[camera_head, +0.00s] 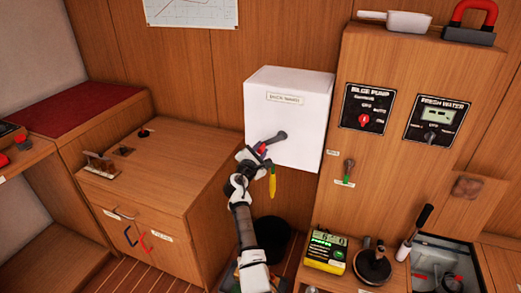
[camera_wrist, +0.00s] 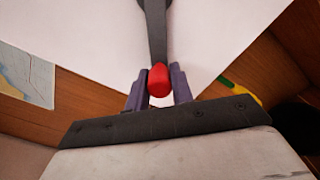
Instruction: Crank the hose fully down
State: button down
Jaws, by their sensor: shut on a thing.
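A white box (camera_head: 289,122) with a small label is fixed to the wood wall. A dark grey crank arm (camera_head: 274,138) sticks out from its front and angles down to the left. In the wrist view the crank arm (camera_wrist: 155,35) ends in a red knob (camera_wrist: 158,80). My gripper (camera_head: 261,150) is shut on this knob, with one finger on each side. A yellow and green nozzle (camera_head: 272,183) hangs below the box, beside my gripper. It shows partly in the wrist view (camera_wrist: 240,90). No hose line is clearly visible.
A dark round bucket (camera_head: 271,232) stands below the box. A wooden cabinet (camera_head: 165,185) is at left. At right, a panel cabinet has a bilge pump dial (camera_head: 364,118) and a small lever (camera_head: 348,168). A yellow-green meter (camera_head: 326,248) sits on the lower counter.

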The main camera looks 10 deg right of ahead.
jog(key=shift+f, duration=0.15)
jog(key=c, duration=1.2)
grip_release()
jog(key=b+v, duration=0.2)
jog(key=v, duration=1.2)
